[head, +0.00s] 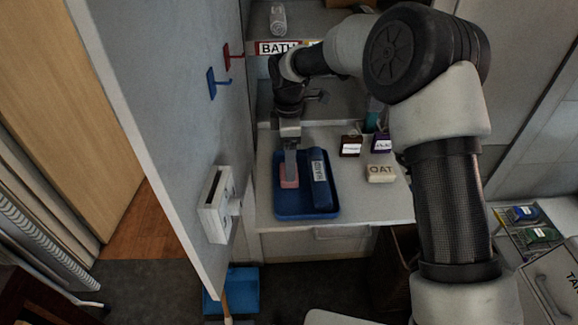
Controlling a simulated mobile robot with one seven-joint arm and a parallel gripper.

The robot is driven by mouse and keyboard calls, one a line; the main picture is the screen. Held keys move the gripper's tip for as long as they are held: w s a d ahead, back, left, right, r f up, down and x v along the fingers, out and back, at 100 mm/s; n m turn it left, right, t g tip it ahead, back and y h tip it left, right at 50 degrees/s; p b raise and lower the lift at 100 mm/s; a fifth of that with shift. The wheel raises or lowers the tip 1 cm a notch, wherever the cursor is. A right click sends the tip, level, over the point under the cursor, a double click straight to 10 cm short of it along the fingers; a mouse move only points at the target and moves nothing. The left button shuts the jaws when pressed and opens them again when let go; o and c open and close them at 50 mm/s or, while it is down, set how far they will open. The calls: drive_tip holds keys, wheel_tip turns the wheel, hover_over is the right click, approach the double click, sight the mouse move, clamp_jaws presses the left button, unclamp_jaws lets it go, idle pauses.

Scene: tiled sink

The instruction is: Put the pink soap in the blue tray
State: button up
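The pink soap (289,183) is inside the left part of the blue tray (305,214) on the light counter. My gripper (290,172) points down over the tray, with its fingertips at the soap's far end. Its fingers overlap in this view, so I cannot tell whether they are open or closed on the soap. The fingers hide part of the soap, and I cannot tell whether it rests fully on the tray floor.
A dark blue labelled item (319,180) lies in the tray's right half. An oat bar (381,173), a dark brown box (351,145) and a purple box (381,142) stand to the right. A grey wall panel (190,120) closes off the left side.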

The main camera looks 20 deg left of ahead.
wheel_tip(320, 180, up, 7)
drive_tip(key=shift+r, duration=0.2)
drive_tip(key=s+d+r+m+t, duration=0.1)
drive_tip(key=s+d+r+m, duration=0.35)
drive_tip(key=d+r, duration=0.35)
drive_tip(key=s+d+r+m+t, duration=0.2)
drive_tip(key=s+d+r+m, duration=0.25)
drive_tip(key=d+r, duration=0.4)
drive_tip(key=s+d+f+m+t, duration=0.2)
drive_tip(key=s+d+m, duration=1)
drive_tip(key=s, duration=0.5)
drive_tip(key=shift+d+m+t, duration=0.3)
drive_tip(key=shift+d, duration=0.5)
